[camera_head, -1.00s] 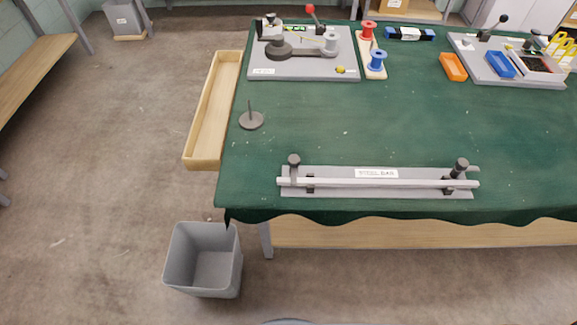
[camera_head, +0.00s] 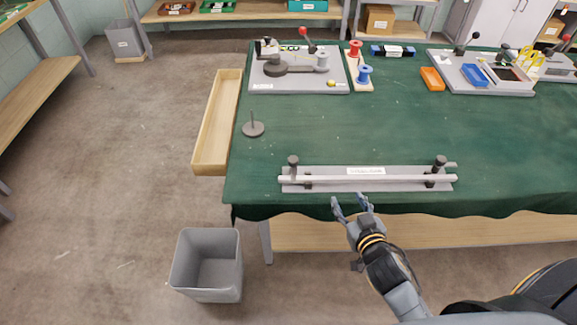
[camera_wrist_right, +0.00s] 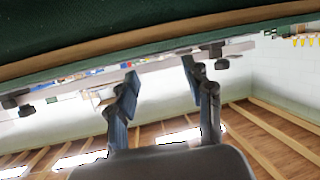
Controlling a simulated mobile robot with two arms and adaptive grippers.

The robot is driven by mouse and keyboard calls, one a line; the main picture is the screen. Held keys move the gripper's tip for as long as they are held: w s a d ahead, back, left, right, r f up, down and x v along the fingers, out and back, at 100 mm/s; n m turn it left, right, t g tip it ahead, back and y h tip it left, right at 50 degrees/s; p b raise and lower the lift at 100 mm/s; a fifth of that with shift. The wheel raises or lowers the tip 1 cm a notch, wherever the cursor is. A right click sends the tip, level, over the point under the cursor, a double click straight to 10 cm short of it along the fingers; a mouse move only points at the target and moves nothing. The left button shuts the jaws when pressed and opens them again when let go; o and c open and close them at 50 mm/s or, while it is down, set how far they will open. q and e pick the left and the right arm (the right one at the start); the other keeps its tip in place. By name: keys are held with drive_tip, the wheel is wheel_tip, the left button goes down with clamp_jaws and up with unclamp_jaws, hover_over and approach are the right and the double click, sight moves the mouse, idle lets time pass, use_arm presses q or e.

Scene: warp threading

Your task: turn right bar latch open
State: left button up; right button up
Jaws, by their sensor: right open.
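The steel bar (camera_head: 330,180) lies lengthwise on a grey labelled base plate (camera_head: 400,187) near the table's front edge. A dark knobbed latch (camera_head: 439,165) stands at its right end, and a similar left latch (camera_head: 293,164) stands at its left end. My right gripper (camera_head: 352,204) is open and empty, just in front of the table edge, below the middle of the bar and apart from it. In the right wrist view its two fingers (camera_wrist_right: 160,72) are spread with nothing between them. My left gripper is not in view.
The green-covered table (camera_head: 330,130) is largely clear behind the bar. A spindle on a disc (camera_head: 253,129) stands at left. A winder board (camera_head: 270,85), spools (camera_head: 364,74) and an orange tray (camera_head: 432,79) sit at the back. A grey bin (camera_head: 208,265) stands on the floor.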

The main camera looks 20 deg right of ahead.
sight(296, 164)
drive_tip(key=w+a+t+y, duration=0.1)
drive_tip(key=r+n+t+y, duration=0.1)
drive_tip(key=shift+w+a+r+n+y, duration=0.25)
drive_tip(key=shift+w+a+n+y, duration=0.05)
drive_tip(key=shift+w+a, duration=0.1)
drive_tip(key=w+a+y, duration=0.1)
drive_tip(key=w+a, duration=0.1)
drive_tip(key=w, duration=0.2)
drive_tip(key=w+a+n+y+p, duration=0.1)
drive_tip(key=w+a+y, duration=0.1)
drive_tip(key=w+a, duration=0.1)
drive_tip(key=w+a+n+t+y, duration=0.1)
drive_tip(key=w+a, duration=0.1)
drive_tip(key=w, duration=0.3)
drive_tip(key=shift+w+a+r, duration=0.15)
drive_tip(key=shift+a+r, duration=0.2)
drive_tip(key=shift+r, duration=0.05)
drive_tip(key=shift+c, duration=0.2)
